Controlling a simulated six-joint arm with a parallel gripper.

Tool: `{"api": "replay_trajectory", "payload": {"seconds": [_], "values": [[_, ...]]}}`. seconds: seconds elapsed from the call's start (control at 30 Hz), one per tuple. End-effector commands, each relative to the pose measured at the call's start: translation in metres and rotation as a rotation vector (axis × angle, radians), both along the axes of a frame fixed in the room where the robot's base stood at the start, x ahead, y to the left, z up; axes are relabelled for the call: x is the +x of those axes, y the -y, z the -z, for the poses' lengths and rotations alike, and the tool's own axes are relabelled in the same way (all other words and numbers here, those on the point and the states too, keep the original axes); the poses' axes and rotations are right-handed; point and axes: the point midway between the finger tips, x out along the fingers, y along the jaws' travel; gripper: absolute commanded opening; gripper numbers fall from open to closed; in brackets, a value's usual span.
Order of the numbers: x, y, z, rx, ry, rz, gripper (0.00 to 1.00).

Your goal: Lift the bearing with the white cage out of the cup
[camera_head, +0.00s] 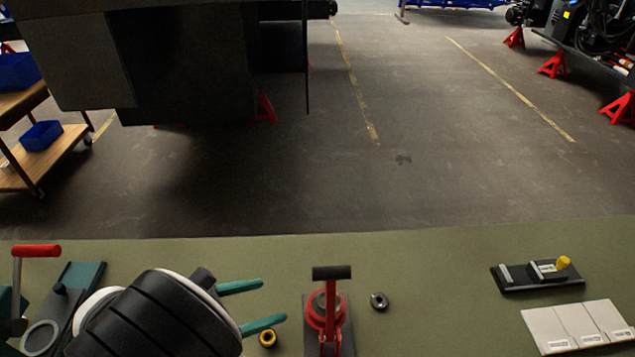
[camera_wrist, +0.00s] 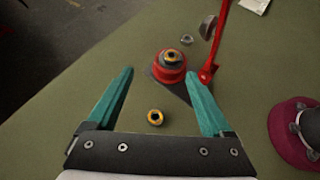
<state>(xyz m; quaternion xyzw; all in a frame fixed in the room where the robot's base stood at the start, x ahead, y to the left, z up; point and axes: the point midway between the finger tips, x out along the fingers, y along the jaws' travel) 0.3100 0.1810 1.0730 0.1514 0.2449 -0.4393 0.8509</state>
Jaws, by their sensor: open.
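My gripper (camera_wrist: 158,98) is open and empty, its two teal fingers spread above the bench. They also show in the head view (camera_head: 272,304). The red cup (camera_wrist: 170,73) of a small lever press lies ahead, between the finger directions, and shows in the head view (camera_head: 319,318). A bearing (camera_wrist: 171,56) sits in its top; it looks yellowish with a dark centre, and I cannot make out a white cage. A second, yellow-ringed bearing (camera_wrist: 156,117) lies on the bench between the fingers, also in the head view (camera_head: 268,338). A grey bearing (camera_head: 379,301) lies beyond the cup.
The press's red lever (camera_wrist: 220,37) with its black grip (camera_head: 332,272) rises beside the cup. A black fixture with a yellow knob (camera_head: 563,263) and pale trays (camera_head: 577,327) stand at the right. The bench (camera_head: 440,270) between is clear. A maroon round part (camera_wrist: 291,133) is at the wrist view's right.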

Motion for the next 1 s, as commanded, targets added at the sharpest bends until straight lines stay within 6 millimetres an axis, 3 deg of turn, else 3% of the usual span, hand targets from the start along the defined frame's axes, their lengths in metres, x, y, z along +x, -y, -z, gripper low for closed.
{"api": "replay_trajectory", "payload": {"seconds": [0.07, 0.17, 0.5, 0.8, 1.0], "values": [[-0.022, -0.008, 0.014, -0.068, 0.005, 0.005, 0.85], [-0.026, -0.002, 0.022, -0.098, 0.011, 0.016, 0.85], [0.016, 0.062, 0.064, -0.096, 0.011, 0.020, 0.85], [0.038, 0.099, 0.091, -0.095, 0.009, 0.022, 0.85], [0.045, 0.107, 0.096, -0.093, 0.011, 0.018, 0.85]]}}
